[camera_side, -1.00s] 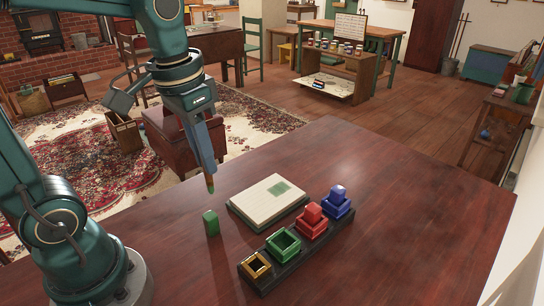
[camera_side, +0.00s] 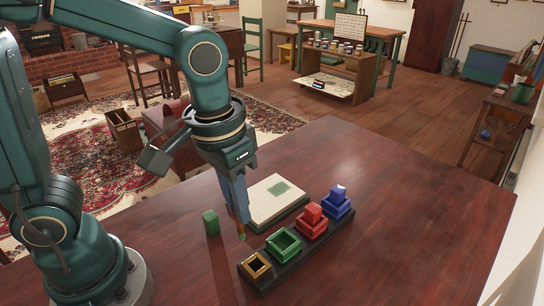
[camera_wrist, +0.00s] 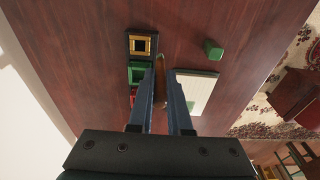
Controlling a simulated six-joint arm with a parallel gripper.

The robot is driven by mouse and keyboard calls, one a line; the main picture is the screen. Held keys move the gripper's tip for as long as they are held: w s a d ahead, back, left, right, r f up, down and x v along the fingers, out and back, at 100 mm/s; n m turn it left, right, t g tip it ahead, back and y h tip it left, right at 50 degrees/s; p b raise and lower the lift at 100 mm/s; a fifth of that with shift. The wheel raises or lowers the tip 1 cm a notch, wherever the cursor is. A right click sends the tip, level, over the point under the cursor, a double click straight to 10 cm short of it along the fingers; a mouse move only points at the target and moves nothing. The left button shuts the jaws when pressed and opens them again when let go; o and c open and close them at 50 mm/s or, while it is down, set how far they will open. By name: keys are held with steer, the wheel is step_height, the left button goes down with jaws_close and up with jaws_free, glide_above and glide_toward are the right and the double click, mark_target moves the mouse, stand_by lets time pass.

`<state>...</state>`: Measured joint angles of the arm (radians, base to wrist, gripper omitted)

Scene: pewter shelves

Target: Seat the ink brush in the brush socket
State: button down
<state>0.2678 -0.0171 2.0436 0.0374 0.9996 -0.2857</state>
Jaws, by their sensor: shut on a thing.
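My gripper (camera_side: 238,214) points down above the table and is shut on the ink brush (camera_side: 241,232), a thin brown stick with a greenish lower end. The brush hangs roughly upright, left of and behind the gold square socket (camera_side: 264,272), apart from it. This gold socket, seemingly the brush socket, is empty and sits at the near end of the black rack (camera_side: 294,262). In the wrist view the brush (camera_wrist: 160,68) shows between the fingers, with the gold socket (camera_wrist: 131,46) up and to the left. The fingers partly hide the brush.
The rack also holds an empty green socket (camera_side: 272,247), a red block (camera_side: 313,212) in a red socket, and a blue block (camera_side: 339,191) in a blue one. A green block (camera_side: 211,223) stands left of my gripper. A cream board (camera_side: 290,203) lies behind. The table's right side is clear.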

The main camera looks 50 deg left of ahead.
steer(key=shift+d+f, duration=0.6)
steer(key=shift+f, duration=0.4)
steer(key=shift+d+f, duration=0.65)
steer(key=shift+f, duration=0.3)
steer(key=shift+d+f, duration=0.6)
steer(key=shift+f, duration=0.4)
steer(key=c, duration=0.8)
jaws_free()
steer(key=shift+c, duration=0.2)
steer(key=shift+f, duration=0.2)
steer(key=shift+s+r, duration=0.15)
steer(key=shift+r, duration=1.15)
steer(key=shift+s+r, duration=0.15)
steer(key=shift+r, duration=1.15)
steer(key=shift+r, duration=0.1)
